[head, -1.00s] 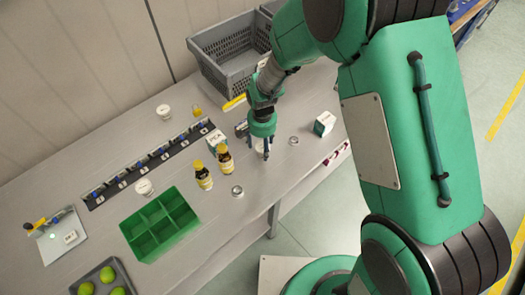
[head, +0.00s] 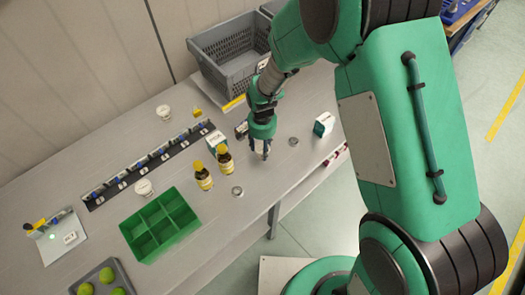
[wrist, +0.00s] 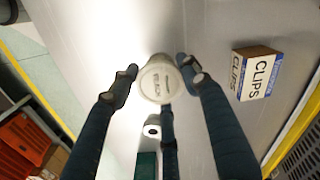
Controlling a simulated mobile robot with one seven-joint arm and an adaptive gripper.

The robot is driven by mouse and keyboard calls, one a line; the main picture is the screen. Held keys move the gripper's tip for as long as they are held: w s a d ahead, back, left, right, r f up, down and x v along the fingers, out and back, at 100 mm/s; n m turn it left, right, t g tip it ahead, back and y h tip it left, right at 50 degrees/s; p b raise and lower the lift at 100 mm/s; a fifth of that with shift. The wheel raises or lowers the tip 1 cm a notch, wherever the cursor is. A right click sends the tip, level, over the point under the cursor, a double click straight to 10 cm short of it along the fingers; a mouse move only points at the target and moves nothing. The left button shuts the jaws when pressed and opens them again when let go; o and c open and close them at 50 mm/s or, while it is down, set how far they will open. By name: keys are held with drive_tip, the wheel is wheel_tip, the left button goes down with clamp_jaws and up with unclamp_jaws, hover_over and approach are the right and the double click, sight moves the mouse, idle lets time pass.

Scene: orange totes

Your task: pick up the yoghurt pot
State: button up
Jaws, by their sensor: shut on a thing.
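The yoghurt pot (wrist: 159,80) is a small white pot with a printed lid. In the wrist view it sits between the dark fingers of my gripper (wrist: 160,84), which is shut on it. In the head view my gripper (head: 260,152) points down over the right part of the grey table, and the pot is mostly hidden by the fingers. I cannot tell whether the pot is clear of the table.
A CLIPS box (wrist: 255,72) lies to the right in the wrist view. Two brown bottles (head: 203,176) (head: 225,160) stand left of my gripper. A green divided tray (head: 160,225), a grey crate (head: 232,65) and two other white pots (head: 164,111) (head: 144,187) are around.

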sight(262, 147)
drive_tip(key=shift+r, duration=0.15)
drive_tip(key=shift+r, duration=0.6)
wheel_tip(262, 147, up, 2)
drive_tip(key=shift+r+p, duration=0.1)
drive_tip(key=shift+p, duration=0.2)
drive_tip(key=s+d, duration=0.3)
drive_tip(key=s, duration=0.4)
drive_tip(key=s+d+r, duration=0.1)
drive_tip(key=s+d, duration=0.2)
drive_tip(key=s, duration=0.4)
drive_tip(key=shift+s+d+r+p, duration=0.15)
drive_tip(key=shift+s+d+p, duration=0.05)
drive_tip(key=shift+s+p, duration=0.2)
drive_tip(key=shift+w, duration=0.1)
